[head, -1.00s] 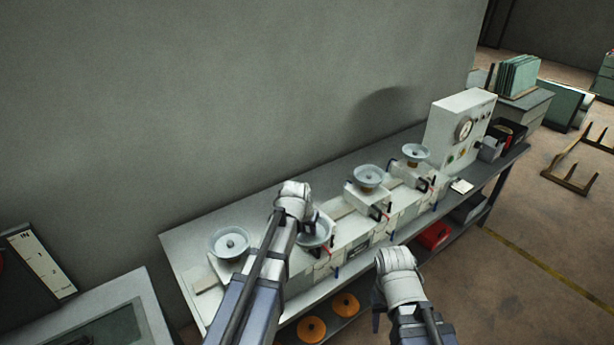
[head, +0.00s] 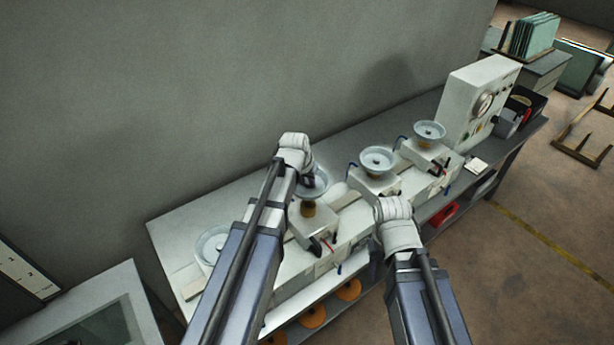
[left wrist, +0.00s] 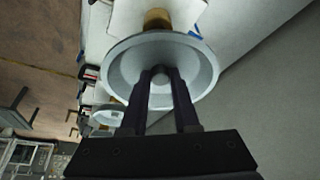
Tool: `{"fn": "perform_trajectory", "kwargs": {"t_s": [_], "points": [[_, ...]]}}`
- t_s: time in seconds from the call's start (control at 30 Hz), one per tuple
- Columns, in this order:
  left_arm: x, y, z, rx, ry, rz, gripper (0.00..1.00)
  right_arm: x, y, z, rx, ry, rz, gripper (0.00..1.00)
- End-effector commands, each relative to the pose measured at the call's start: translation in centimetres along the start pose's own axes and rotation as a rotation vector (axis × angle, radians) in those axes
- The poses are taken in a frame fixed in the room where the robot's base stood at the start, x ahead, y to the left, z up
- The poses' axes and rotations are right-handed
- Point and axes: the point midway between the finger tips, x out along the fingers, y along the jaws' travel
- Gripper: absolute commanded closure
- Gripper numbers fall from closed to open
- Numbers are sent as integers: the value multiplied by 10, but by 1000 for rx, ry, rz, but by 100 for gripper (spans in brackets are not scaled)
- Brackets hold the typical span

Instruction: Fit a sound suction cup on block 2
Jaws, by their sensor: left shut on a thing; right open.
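My left gripper (head: 306,172) is shut on the small centre knob of a grey, dish-shaped suction cup (head: 316,189). In the left wrist view the two fingers (left wrist: 160,76) reach into the cup (left wrist: 122,66), with a brass fitting (left wrist: 157,19) right behind it. In the head view the cup is above a white block (head: 314,232), with the brass part between; I cannot tell whether cup and block are joined. Two blocks further right carry cups (head: 377,159) and (head: 429,131). My right gripper (head: 393,210) is open, its fingers largely hidden. No block number is readable.
Another cup (head: 209,246) lies at the bench's left end, partly behind my left arm. A white gauge box (head: 478,105) stands at the right end. Orange discs (head: 313,316) are on the lower shelf. The wall stands close behind the bench.

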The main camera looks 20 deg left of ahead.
Motion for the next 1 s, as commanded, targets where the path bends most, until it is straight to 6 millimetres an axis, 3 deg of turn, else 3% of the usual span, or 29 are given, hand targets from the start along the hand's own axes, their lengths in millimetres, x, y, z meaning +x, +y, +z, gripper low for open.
{"fn": "perform_trajectory", "kwargs": {"t_s": [0.7, 1.0], "points": [[52, 0, 21, 0, 0, 0, 100, 55, -5, -4, -19, 2, 2, 50], [53, 0, 22, 0, 0, 0, 100, 57, -5, -4, -19, 2, 2, 50]]}}
